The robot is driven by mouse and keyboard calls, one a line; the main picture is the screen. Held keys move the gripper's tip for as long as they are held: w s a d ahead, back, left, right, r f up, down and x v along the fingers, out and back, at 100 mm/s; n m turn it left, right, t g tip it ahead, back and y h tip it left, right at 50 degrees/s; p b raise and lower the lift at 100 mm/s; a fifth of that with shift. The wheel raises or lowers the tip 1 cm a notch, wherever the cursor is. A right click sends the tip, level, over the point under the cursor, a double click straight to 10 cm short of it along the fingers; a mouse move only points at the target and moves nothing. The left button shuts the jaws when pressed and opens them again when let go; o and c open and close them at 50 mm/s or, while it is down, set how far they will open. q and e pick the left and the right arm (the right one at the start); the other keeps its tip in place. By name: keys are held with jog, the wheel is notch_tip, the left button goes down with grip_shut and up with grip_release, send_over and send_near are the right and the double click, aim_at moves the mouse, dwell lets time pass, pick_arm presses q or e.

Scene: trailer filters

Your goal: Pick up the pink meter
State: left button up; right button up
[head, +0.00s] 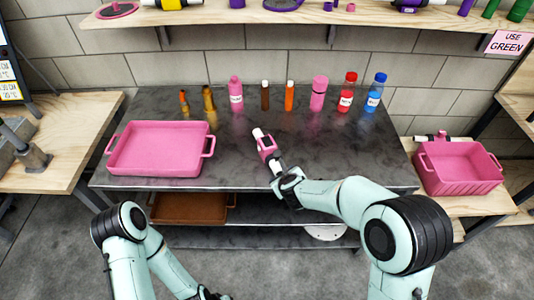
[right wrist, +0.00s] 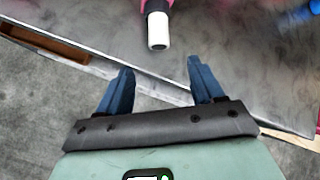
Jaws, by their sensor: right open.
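The pink meter (head: 267,147), a pink body with white ends, lies on the dark table near its middle. In the right wrist view its near white end (right wrist: 158,30) shows at the top, with the pink body cut off by the frame edge. My right gripper (right wrist: 158,75) is open and empty, its blue fingers apart and short of that white end, roughly in line with it. In the head view my right gripper (head: 281,176) is at the table's front side. My left gripper (head: 206,294) is low at the bottom edge, away from the table, its jaws unclear.
A pink tray (head: 155,171) sits on the table's left. Several bottles, including a red one (head: 346,92) and a blue one (head: 375,93), stand along the back. A pink crate (head: 460,186) is on the right side bench, with a pink-and-white item (head: 442,137) behind it.

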jog(key=shift+m, duration=0.6)
jog(key=w+f, duration=0.1)
jog(key=w, duration=0.1)
jog(key=w+a+f, duration=0.1)
jog(key=w, duration=0.1)
jog(key=w+f, duration=0.1)
jog(key=w, duration=0.1)
jog(key=shift+w+a+f, duration=0.25)
jog(key=shift+a+f, duration=0.1)
jog(key=shift+f, duration=0.05)
jog(key=shift+x, duration=2.65)
jog(key=shift+s+f, duration=0.1)
jog(key=shift+s, duration=0.05)
grip_shut()
notch_tip(320, 180, up, 10)
jog(key=p, duration=0.5)
pick_arm(q)
jog(key=w+r+b, duration=0.1)
jog(key=w+r, duration=0.4)
jog(key=shift+w+t, duration=0.2)
jog(key=shift+t, duration=0.2)
pick_arm(e)
notch_tip(320, 180, up, 10)
send_over(276, 166)
